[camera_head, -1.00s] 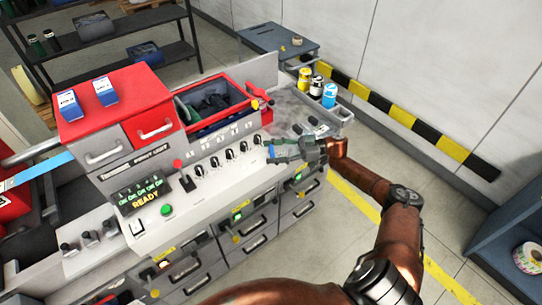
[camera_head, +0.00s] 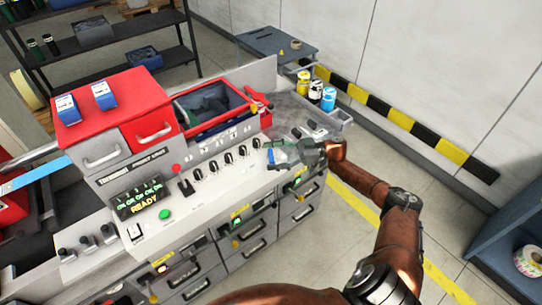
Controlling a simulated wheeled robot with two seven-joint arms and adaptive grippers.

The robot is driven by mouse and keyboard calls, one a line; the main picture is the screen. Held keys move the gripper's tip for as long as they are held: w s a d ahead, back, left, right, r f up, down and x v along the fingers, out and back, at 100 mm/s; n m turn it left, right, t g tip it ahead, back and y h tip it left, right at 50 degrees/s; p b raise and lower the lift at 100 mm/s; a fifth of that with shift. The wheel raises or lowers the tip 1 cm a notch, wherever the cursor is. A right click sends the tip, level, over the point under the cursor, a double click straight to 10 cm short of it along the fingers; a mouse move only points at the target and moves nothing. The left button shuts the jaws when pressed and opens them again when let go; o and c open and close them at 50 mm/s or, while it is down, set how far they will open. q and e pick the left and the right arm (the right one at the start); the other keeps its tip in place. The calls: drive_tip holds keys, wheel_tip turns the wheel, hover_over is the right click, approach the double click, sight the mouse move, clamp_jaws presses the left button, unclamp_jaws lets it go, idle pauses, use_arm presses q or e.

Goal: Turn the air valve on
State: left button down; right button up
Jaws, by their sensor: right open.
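What looks like the air valve, a small red handle with a yellow part (camera_head: 256,107), is at the right end of the red bin on the machine's top. Its exact handle angle is too small to tell. My right gripper (camera_head: 275,153) is open and empty, reaching left over the right part of the control panel, below and slightly right of the valve and apart from it. It appears blurred. My left gripper is not in view.
The control panel (camera_head: 200,205) carries several black knobs, a red-topped lever (camera_head: 180,178), a green button (camera_head: 165,215) and a display reading READY (camera_head: 142,203). Several bottles (camera_head: 315,92) stand at the machine's back right corner. Open floor lies to the right.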

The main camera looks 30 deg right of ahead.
drive_tip(key=shift+d, duration=0.1)
drive_tip(key=v, duration=1.2)
